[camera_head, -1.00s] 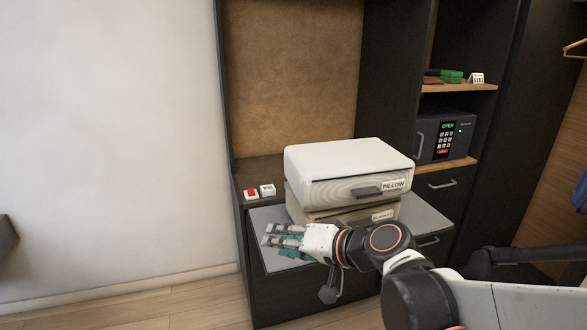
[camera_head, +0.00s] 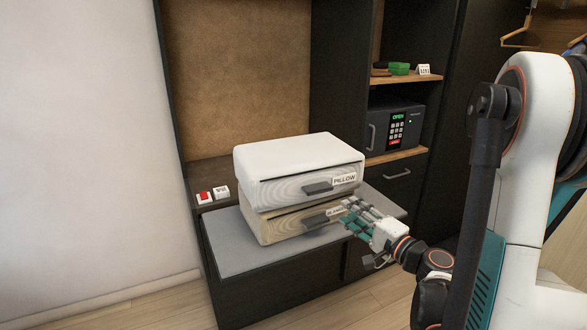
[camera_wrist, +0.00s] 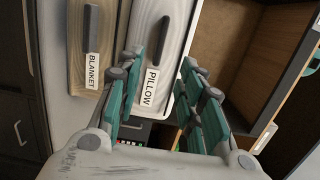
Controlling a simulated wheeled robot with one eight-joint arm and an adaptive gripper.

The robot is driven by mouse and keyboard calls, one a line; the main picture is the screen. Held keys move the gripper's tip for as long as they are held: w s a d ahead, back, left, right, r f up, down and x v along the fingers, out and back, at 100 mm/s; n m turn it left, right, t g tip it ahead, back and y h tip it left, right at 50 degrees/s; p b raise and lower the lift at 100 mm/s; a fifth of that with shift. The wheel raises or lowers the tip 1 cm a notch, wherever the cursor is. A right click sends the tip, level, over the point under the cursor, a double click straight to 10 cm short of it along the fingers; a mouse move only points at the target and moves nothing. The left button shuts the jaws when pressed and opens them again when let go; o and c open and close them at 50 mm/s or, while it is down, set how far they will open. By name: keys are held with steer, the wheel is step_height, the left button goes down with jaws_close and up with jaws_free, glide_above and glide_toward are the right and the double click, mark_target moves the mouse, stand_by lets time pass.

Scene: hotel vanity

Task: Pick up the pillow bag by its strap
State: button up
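The pillow bag (camera_head: 300,160) is a white box-shaped bag with a grey wood-grain front, a "PILLOW" label and a dark grey strap (camera_head: 318,188). It lies on top of the tan blanket bag (camera_head: 283,225). In the wrist view the pillow bag (camera_wrist: 172,45) is turned sideways and its strap (camera_wrist: 161,60) shows beyond the fingers. My gripper (camera_head: 357,217) is in front of the right end of the bags, near the "BLANKET" label. In the wrist view my gripper (camera_wrist: 158,95) is open, its teal-padded fingers apart with nothing between them.
The bags rest on a grey shelf top (camera_head: 228,245). A red switch and white card (camera_head: 212,194) sit to the left. A safe (camera_head: 395,128) and a shelf with a green item (camera_head: 399,69) stand at the right. Free floor lies in front.

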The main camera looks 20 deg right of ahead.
mark_target(324, 192)
steer(key=w, duration=0.2)
steer(key=w+a, duration=0.1)
steer(key=w, duration=0.2)
steer(key=w+p, duration=0.1)
steer(key=w, duration=0.1)
steer(key=shift+w+a, duration=0.15)
steer(key=shift+w, duration=0.15)
steer(key=shift+w+a+b, duration=0.15)
steer(key=shift+w+b, duration=0.25)
steer(key=shift+w, duration=1.1)
steer(key=shift+w+a+b, duration=0.15)
steer(key=shift+w+b, duration=0.2)
steer(key=shift+w, duration=1.1)
jaws_close()
